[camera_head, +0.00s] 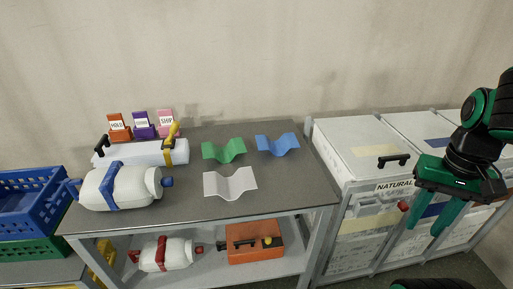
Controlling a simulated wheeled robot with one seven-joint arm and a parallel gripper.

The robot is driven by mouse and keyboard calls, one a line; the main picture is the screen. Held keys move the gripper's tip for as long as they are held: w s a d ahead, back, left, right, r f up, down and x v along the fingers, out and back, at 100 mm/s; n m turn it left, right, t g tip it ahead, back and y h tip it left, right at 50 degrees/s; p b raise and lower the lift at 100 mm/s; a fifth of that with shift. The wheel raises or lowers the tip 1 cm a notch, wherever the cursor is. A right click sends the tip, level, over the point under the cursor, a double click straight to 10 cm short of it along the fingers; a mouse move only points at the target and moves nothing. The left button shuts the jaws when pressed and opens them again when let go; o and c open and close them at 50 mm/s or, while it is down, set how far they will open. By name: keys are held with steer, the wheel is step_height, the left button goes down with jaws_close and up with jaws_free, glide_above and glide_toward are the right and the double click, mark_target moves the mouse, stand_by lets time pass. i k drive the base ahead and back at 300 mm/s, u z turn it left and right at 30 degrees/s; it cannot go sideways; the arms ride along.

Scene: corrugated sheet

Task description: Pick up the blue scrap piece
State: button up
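The blue scrap piece (277,144) is a wavy corrugated sheet lying on the grey table (270,182), near its back right corner. A green wavy piece (224,150) lies to its left, and a white wavy piece (230,184) lies in front of them. My gripper (426,226) is at the right of the view, in front of the white bins and well away from the blue piece. Its two green fingers point down and stand apart, with nothing seen between them.
White lidded bins (362,146) stand right of the table. Small labelled holders (143,126) stand at the back. An orange case (253,251) is on the lower shelf. Blue crate (30,196) at left.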

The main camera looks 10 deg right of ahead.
mark_target(287, 141)
steer(key=u, duration=0.15)
steer(key=i, duration=1)
steer(key=z, duration=0.1)
